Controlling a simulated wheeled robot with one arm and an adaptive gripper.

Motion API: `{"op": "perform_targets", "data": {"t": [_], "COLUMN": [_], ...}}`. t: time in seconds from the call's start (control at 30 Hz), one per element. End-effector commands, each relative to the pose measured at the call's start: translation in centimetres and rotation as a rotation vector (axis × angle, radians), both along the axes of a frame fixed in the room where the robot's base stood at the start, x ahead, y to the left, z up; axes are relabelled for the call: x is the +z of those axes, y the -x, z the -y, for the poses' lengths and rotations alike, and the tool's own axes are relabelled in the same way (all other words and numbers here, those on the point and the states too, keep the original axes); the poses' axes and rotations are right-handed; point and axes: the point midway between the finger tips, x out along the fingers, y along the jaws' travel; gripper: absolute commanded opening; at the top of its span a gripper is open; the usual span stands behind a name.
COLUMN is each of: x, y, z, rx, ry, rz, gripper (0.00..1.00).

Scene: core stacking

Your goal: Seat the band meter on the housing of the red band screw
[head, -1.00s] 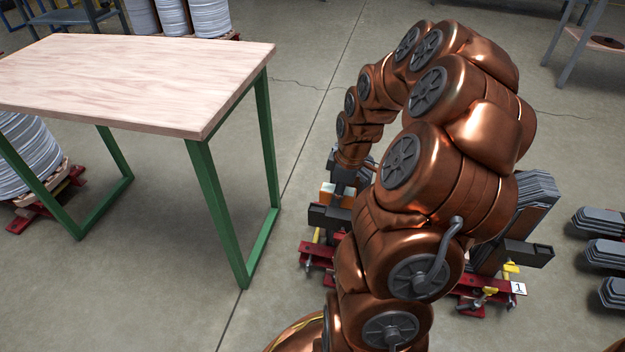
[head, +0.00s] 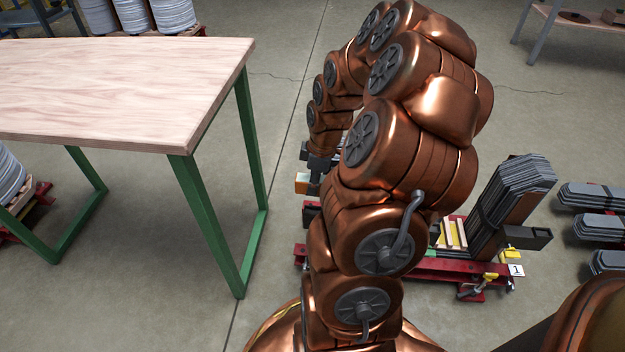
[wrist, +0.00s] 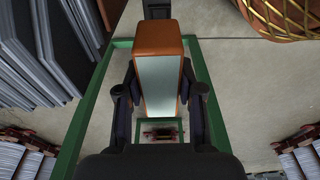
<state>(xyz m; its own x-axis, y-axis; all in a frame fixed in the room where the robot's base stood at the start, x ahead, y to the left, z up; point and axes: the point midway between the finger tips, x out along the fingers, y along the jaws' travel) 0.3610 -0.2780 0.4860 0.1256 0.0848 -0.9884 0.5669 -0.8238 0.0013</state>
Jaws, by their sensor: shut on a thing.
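The band meter looks to be the orange block with a pale grey face (wrist: 158,85) in the wrist view. My gripper (wrist: 160,92) is shut on it, with a dark finger on each side. In the head view the orange block (head: 301,183) shows beside my gripper (head: 318,165), left of my arm and above the floor fixture. A red fixture base (head: 462,268) stands on the floor, with a yellow part (head: 510,253) and a dark box-shaped part (head: 527,237) at its right end. My arm hides much of the fixture. I cannot tell which part is the red band screw's housing.
A wooden table (head: 120,85) with green legs stands at left. Dark grey sheets (head: 512,200) lean in the fixture, and more stacks (head: 595,225) lie at right. A label marked 1 (head: 516,270) sits at the fixture's right end. Floor between table and fixture is clear.

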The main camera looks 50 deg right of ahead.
Motion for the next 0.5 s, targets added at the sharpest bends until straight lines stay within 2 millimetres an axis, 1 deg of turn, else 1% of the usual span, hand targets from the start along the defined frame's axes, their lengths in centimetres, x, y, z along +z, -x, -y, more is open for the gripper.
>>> {"op": "perform_targets", "data": {"t": [0.27,0.5], "x": [-1.8,-3.7], "y": [0.0,-0.1], "z": [-0.1,-0.1], "rx": [0.002,0.003], "ry": [-0.001,-0.001], "rz": [-0.002,-0.002], "gripper": [0.0,0.0]}}
